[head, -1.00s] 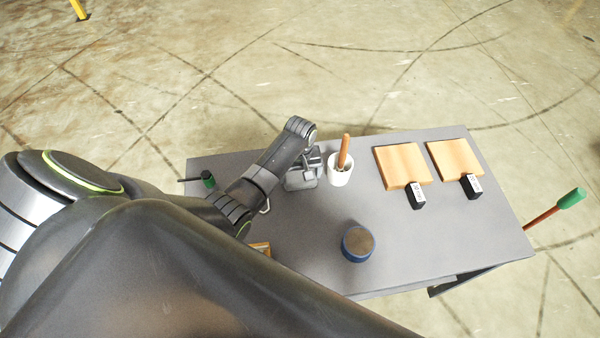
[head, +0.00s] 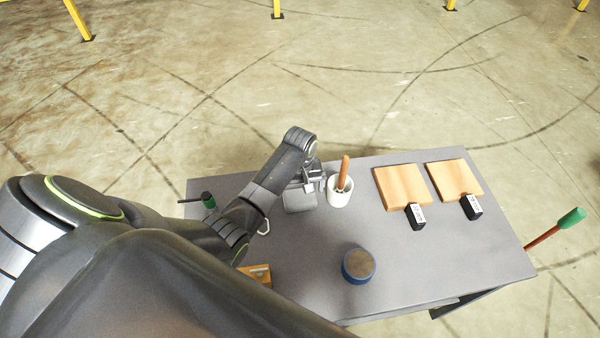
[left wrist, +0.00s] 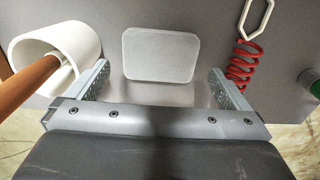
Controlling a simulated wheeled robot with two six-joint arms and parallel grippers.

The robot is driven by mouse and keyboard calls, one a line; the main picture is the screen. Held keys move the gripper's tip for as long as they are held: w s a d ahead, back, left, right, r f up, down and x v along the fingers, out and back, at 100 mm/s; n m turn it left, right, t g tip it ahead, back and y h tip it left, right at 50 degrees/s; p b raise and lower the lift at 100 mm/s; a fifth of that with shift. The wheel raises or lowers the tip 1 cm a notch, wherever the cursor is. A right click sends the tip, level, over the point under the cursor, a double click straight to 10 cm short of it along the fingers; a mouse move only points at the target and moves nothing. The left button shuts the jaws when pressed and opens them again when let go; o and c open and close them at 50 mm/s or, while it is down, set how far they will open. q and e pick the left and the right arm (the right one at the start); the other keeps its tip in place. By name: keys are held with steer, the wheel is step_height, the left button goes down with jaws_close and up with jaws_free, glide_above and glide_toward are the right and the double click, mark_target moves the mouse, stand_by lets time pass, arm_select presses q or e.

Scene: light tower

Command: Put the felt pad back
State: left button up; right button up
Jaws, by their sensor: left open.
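A light grey pad with rounded corners, which looks like the felt pad (left wrist: 160,54), lies flat on the grey table; it also shows in the head view (head: 300,202), partly covered by my gripper. My left gripper (head: 309,184) is over the table beside the white cup. In the left wrist view its two fingers (left wrist: 160,80) are spread wide, with the pad between and beyond their tips. Nothing is held between them. My right gripper is not in view.
The white cup (head: 340,195) with a brown handle stands close to my left gripper. A red coil (left wrist: 241,66) lies on the other side. A blue round tin (head: 357,265), two wooden boards (head: 402,186) and black blocks (head: 415,217) are on the table.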

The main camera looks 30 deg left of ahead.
mark_target(300, 197)
arm_select(q)
step_height(300, 197, up, 8)
stand_by(0.8)
